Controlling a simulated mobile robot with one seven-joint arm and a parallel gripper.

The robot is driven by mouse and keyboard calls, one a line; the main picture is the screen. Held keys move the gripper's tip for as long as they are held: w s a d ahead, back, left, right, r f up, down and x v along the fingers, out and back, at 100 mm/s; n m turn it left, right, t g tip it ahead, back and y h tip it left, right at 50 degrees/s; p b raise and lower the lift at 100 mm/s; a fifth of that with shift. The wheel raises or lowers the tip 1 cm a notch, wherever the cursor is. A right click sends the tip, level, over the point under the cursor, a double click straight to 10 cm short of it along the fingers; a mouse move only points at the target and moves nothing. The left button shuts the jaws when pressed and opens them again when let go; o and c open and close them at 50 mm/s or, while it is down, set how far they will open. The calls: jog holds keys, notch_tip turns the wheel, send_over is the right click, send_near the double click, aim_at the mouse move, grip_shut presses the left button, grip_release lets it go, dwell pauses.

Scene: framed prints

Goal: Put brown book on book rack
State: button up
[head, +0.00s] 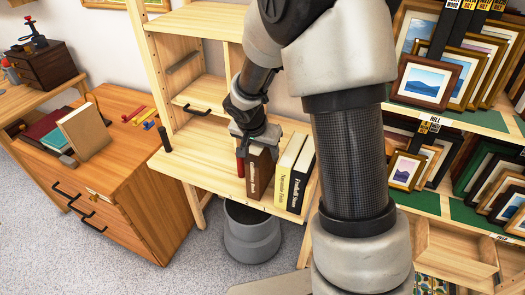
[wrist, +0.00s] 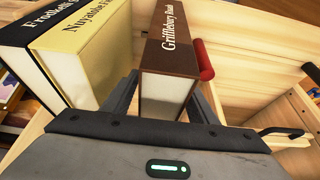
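The brown book (head: 259,175), with white lettering on its spine, stands upright on the light wooden desk shelf. In the wrist view the brown book (wrist: 172,50) is between the two fingers of my gripper (wrist: 163,98), with its pale page edges facing the camera. My gripper (head: 254,143) reaches down over the book in the head view. Whether both fingers press on it is unclear. A cream book (head: 287,170) and a black book (head: 302,175) stand to its right. A red upright piece (head: 240,165) is just left of it. I cannot tell which piece is the book rack.
A wooden dresser (head: 140,185) at left bears several books, including a tan one (head: 84,132). A grey bin (head: 251,235) stands under the desk shelf. Framed prints (head: 425,80) fill the shelves at right. The shelf left of the brown book (head: 200,145) is mostly clear.

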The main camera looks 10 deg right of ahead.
jog(key=p+v, duration=0.1)
jog(key=v, duration=1.1)
jog(key=shift+w+d+p, duration=0.1)
jog(key=shift+w+p, duration=0.05)
jog(key=shift+p, duration=0.2)
jog(key=s+d+r+n+t+y, duration=0.1)
jog(key=s+r+n, duration=0.2)
jog(key=s+r, duration=0.3)
jog(key=s+d+r+n+y, duration=0.1)
jog(key=s+r+n, duration=0.3)
jog(key=s, duration=1.1)
notch_tip(320, 180, up, 3)
jog(key=shift+s+d+t+y, duration=0.2)
jog(key=shift+d+t+y, duration=0.1)
jog(key=shift+t+y, duration=0.1)
